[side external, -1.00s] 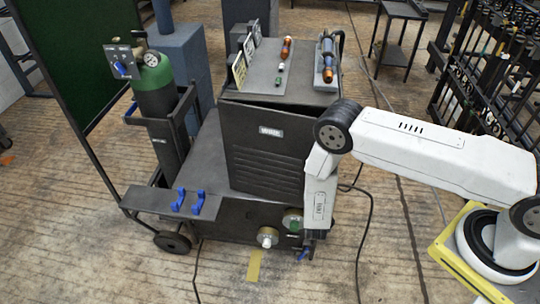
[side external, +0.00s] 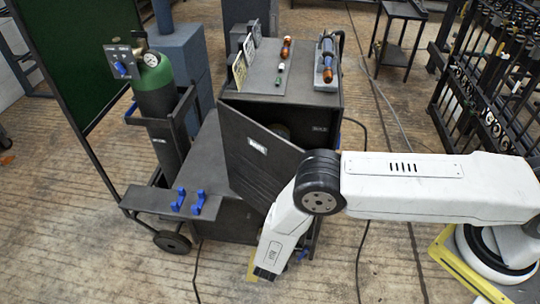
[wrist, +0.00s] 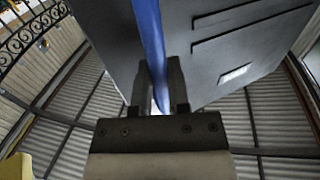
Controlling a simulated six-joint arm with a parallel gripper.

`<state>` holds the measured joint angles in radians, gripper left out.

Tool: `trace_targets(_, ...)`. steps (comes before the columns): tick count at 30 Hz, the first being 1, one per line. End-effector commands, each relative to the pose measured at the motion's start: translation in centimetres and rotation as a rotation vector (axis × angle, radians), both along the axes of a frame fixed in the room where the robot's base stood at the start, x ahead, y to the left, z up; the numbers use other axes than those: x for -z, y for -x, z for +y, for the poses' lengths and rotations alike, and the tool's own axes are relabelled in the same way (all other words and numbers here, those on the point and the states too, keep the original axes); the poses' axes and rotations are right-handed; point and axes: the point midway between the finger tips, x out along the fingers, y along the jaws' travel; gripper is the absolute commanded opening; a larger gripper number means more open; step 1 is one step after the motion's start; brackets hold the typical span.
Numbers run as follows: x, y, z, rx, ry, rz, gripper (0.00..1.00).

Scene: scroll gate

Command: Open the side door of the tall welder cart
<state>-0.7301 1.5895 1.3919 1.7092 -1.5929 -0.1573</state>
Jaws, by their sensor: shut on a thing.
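The tall welder cart (side external: 316,100) stands mid-picture in the side view. Its side door (side external: 245,145), a dark panel with a white label, stands swung outward at an angle, with a dark gap and part of the inside showing behind its upper edge. In the wrist view the door (wrist: 215,60) shows its slots and label close by. My gripper (wrist: 158,85) is shut on a blue handle (wrist: 150,35) that runs along the door. In the side view my white wrist hides the door's lower right part, and the fingertips cannot be made out.
A green-topped gas cylinder (side external: 157,90) stands on the cart's left. Blue hooks (side external: 187,201) sit on a shelf at the front left. Small parts lie on the cart's top. Cables cross the floor. A black fence (side external: 495,80) stands at right.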

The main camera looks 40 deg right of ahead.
Motion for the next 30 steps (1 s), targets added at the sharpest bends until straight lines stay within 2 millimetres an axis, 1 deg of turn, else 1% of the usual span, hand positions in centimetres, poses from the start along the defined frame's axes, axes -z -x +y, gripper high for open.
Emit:
trace_targets(1,0.1,0.0,1.0,-0.005,-0.002,0.002,0.0)
trace_targets(3,0.1,0.1,2.1,-0.005,-0.002,0.0,0.0)
trace_targets(12,0.1,-0.3,6.2,-0.005,-0.002,0.001,0.0)
trace_targets(21,0.1,-1.0,9.2,-0.005,-0.003,-0.001,0.0)
trace_targets(30,0.0,-1.8,11.7,-0.004,-0.003,-0.001,0.0)
